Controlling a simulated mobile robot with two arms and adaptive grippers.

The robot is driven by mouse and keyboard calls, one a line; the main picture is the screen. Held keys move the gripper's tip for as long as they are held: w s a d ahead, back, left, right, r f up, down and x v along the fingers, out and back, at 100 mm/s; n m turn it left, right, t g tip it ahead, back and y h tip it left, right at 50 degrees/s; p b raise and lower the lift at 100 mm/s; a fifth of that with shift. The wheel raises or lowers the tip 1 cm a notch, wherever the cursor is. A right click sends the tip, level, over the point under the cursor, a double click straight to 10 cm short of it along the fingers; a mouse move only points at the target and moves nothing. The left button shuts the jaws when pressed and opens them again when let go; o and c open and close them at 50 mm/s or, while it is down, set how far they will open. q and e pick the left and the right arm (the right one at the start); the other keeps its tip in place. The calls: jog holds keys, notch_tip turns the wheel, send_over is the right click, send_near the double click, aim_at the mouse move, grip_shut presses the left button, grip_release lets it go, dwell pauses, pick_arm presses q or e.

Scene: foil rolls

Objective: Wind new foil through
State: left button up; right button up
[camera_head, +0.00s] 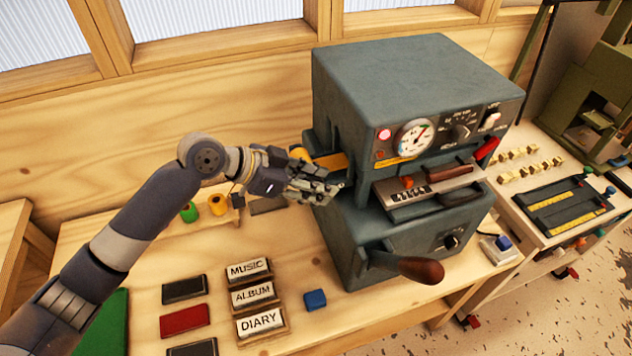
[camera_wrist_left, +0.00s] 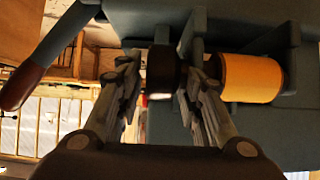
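The grey-blue foil machine (camera_head: 400,90) stands on the wooden bench. A gold foil roll (camera_wrist_left: 250,78) sits on its left side, and a gold strip (camera_head: 332,161) shows in the slot there. My left gripper (camera_head: 328,190) is at the machine's left side, just below the strip. In the left wrist view its fingers (camera_wrist_left: 163,85) stand apart on either side of a dark knob (camera_wrist_left: 160,72), left of the gold roll. A narrow gap seems to show beside the knob; firm contact cannot be made out. My right gripper is not in view.
Green (camera_head: 189,212) and yellow (camera_head: 217,204) small rolls stand behind my left arm. Label blocks (camera_head: 252,296), dark and red cases (camera_head: 185,321) and a blue block (camera_head: 315,300) lie in front. A crank with a brown handle (camera_head: 420,270) sticks out low on the machine.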

pick_arm(q)
jog(key=shift+a, duration=0.1)
jog(key=v, duration=1.2)
